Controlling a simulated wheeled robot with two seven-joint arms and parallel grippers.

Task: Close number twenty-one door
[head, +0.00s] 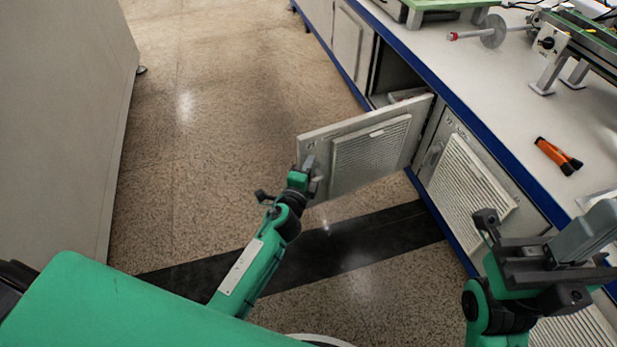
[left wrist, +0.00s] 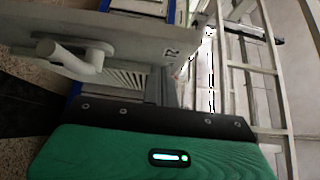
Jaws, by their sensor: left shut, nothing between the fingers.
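A grey cabinet door (head: 345,160) with a louvred panel stands open, swung out from the bench front over the floor. Its number is too small to read surely. My left gripper (head: 309,172) is shut and empty at the door's free edge, close to its handle; I cannot tell if it touches. In the left wrist view the light lever handle (left wrist: 75,55) sticks out from a grey door panel (left wrist: 140,45) with a dark mark. My right gripper (head: 545,250) is at the lower right over the bench edge; its jaws are unclear.
The open compartment (head: 395,75) behind the door holds some items. A neighbouring louvred door (head: 465,185) is shut. An orange-and-black tool (head: 558,156) lies on the white benchtop (head: 480,90). Speckled floor (head: 220,130) is clear left of the door; a grey cabinet (head: 60,120) stands beyond.

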